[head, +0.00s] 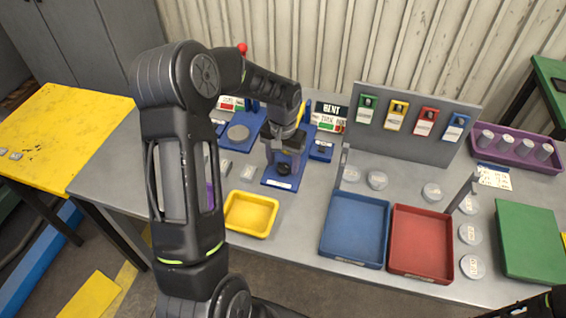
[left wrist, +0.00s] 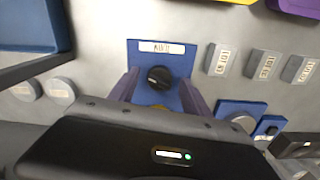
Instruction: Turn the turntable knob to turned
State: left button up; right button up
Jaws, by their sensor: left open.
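The turntable knob (head: 284,169) is a small round black knob on a blue base (head: 280,183) with a white label at its front edge. In the left wrist view the knob (left wrist: 160,77) shows from above on the blue plate (left wrist: 140,60). My left gripper (head: 286,157) is above the base, pointing down. Its two purplish fingers (left wrist: 159,92) are apart, one on each side of the knob in the wrist view, with gaps showing. I cannot tell how far the fingertips are above the plate.
A yellow tray (head: 250,213) stands at the front left of the knob; blue (head: 355,228) and red (head: 421,241) trays stand to the right. Small labelled grey blocks (left wrist: 264,65) lie beside the base. Behind are a second blue fixture (head: 240,131) and a grey tag board (head: 405,140).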

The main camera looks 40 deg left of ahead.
pick_arm(q)
jog(key=shift+f, duration=0.7)
grip_shut()
